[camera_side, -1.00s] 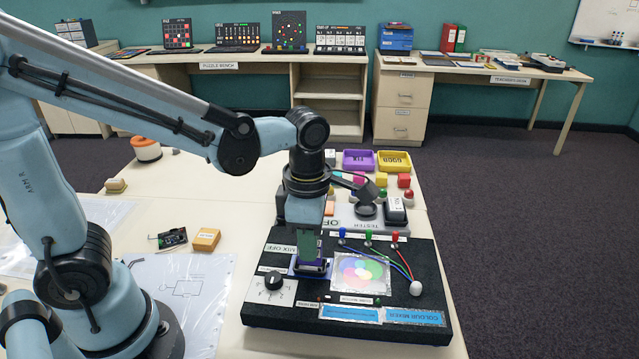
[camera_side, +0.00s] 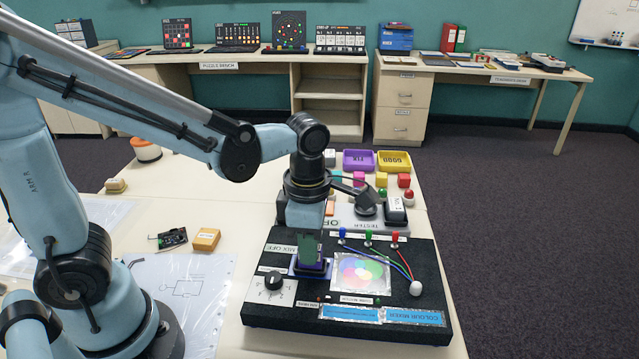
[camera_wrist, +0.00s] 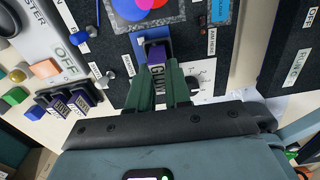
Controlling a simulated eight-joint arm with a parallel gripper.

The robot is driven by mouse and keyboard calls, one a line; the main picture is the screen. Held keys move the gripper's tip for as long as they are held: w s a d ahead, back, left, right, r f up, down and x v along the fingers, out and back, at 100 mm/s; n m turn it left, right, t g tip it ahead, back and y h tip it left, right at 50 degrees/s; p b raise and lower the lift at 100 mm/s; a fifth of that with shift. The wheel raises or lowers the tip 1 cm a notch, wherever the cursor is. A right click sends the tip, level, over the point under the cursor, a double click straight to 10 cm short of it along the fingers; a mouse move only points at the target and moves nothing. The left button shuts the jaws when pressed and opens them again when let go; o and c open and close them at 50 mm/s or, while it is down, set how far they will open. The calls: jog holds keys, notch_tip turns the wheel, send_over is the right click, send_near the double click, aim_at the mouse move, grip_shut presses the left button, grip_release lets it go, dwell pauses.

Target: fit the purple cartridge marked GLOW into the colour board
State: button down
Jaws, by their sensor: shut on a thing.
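The colour board (camera_side: 270,315) is a black box on the table with a printed colour-circle panel, a knob and coloured wires. My gripper (camera_side: 309,258) points down over its left part and is shut on the purple GLOW cartridge (camera_wrist: 156,62). In the wrist view the green fingers of my gripper (camera_wrist: 164,85) hold the cartridge from both sides, and its GLOW label shows between them. The cartridge's far end is at the blue-purple socket (camera_wrist: 150,36) on the board. How deep it sits is hidden by the fingers.
A tester (camera_side: 345,215) stands just behind the board. Yellow and purple trays (camera_side: 395,161) and several coloured blocks lie farther back. In the wrist view other purple cartridges (camera_wrist: 75,101) sit at the left. An orange block (camera_side: 205,239) lies left of the board.

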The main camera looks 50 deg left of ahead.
jog(key=shift+f, duration=0.35)
jog(key=c, duration=0.6)
grip_release()
jog(key=shift+r, duration=3.5)
